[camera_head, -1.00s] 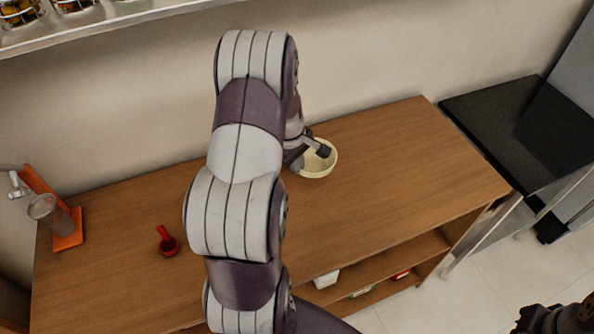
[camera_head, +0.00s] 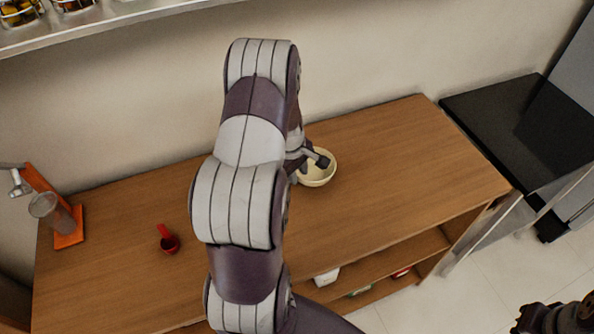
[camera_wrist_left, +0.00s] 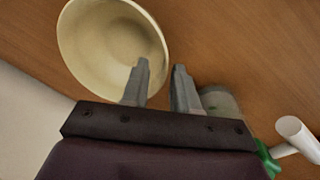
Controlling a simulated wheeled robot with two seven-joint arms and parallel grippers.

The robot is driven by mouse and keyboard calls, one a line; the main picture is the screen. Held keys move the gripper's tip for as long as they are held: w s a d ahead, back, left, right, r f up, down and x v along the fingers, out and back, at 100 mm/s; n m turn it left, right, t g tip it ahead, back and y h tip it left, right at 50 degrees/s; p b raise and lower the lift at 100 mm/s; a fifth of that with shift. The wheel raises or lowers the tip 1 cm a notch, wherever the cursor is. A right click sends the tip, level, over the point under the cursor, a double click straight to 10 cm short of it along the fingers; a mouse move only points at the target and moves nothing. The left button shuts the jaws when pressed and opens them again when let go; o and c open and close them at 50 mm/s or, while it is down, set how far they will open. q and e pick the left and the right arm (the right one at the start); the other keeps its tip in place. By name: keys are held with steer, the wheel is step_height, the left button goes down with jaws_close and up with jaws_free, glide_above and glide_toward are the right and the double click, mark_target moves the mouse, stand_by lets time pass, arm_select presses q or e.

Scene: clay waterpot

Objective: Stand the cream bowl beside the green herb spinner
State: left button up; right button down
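The cream bowl (camera_head: 312,179) is at the back of the wooden table, right of my left arm. It fills the upper left of the left wrist view (camera_wrist_left: 90,50). My left gripper (camera_head: 322,161) is at its rim, one finger inside and one outside; the fingers (camera_wrist_left: 160,75) are close together on the bowl wall. I cannot tell if the bowl touches the table. In the left wrist view, a translucent cup (camera_wrist_left: 222,103) and a green part with a white handle (camera_wrist_left: 268,160), seemingly the green herb spinner, are partly hidden behind the gripper. My left arm hides that spot in the head view.
A red scoop (camera_head: 168,241) and an orange stand with a clear cup (camera_head: 68,228) are on the table's left. The table right of the bowl is clear. A dark part of my right arm (camera_head: 555,317) shows at the lower right corner.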

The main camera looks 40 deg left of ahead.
arm_select(q)
step_height(320, 180, up, 12)
steer(key=s, duration=0.2)
steer(key=s+d+m, duration=0.4)
steer(key=d+m, duration=0.4)
steer(key=d, duration=0.2)
steer(key=s+d+m, duration=0.3)
steer(key=d+m, duration=0.6)
steer(key=d, duration=0.1)
steer(key=shift+s+d+g, duration=0.3)
steer(key=shift+s+d, duration=0.05)
steer(key=shift+s, duration=0.05)
